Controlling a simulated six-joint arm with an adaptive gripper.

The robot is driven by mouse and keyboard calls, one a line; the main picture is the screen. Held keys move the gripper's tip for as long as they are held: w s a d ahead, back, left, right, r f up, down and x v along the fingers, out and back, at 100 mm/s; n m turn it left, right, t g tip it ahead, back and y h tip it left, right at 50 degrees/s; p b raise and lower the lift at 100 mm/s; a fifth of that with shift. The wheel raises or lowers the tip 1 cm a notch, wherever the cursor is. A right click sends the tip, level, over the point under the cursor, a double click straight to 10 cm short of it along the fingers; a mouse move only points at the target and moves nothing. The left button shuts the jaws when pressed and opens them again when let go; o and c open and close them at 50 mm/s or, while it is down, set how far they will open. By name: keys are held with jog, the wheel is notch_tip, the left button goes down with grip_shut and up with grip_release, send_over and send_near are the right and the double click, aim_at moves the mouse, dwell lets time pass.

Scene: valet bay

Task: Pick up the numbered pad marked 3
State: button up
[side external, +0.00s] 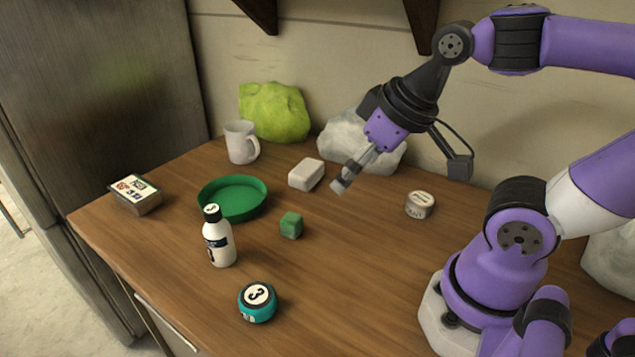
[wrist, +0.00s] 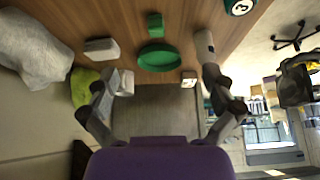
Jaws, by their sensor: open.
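The numbered pad marked 3 (side external: 257,302) is a teal round puck with a black and white 3 on top, lying on the wooden table near its front edge. It also shows in the wrist view as a dark disc (wrist: 240,5) with a 3, cut by the top edge. My gripper (side external: 340,187) is above the back of the table, well behind and to the right of the pad in the side view. In the wrist view its two fingers (wrist: 160,85) are spread wide with nothing held between them.
A white bottle (side external: 218,238) stands behind the pad, with a green cube (side external: 291,225) and round green tray (side external: 232,198) nearby. A white block (side external: 306,174), mug (side external: 241,142) and tin (side external: 420,205) sit further back. A card box (side external: 135,195) is at left. Table right of the pad is clear.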

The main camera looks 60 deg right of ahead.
jog(key=n+g+y, duration=0.3)
jog(key=n, duration=0.7)
send_near(262, 294)
jog(key=x, duration=0.4)
jog(key=shift+s+d+f, duration=0.1)
jog(key=shift+s+f, duration=0.1)
jog(key=shift+w+x, duration=0.2)
jog(key=shift+x, duration=2.75)
jog(key=shift+r, duration=0.15)
jog(key=c, duration=1)
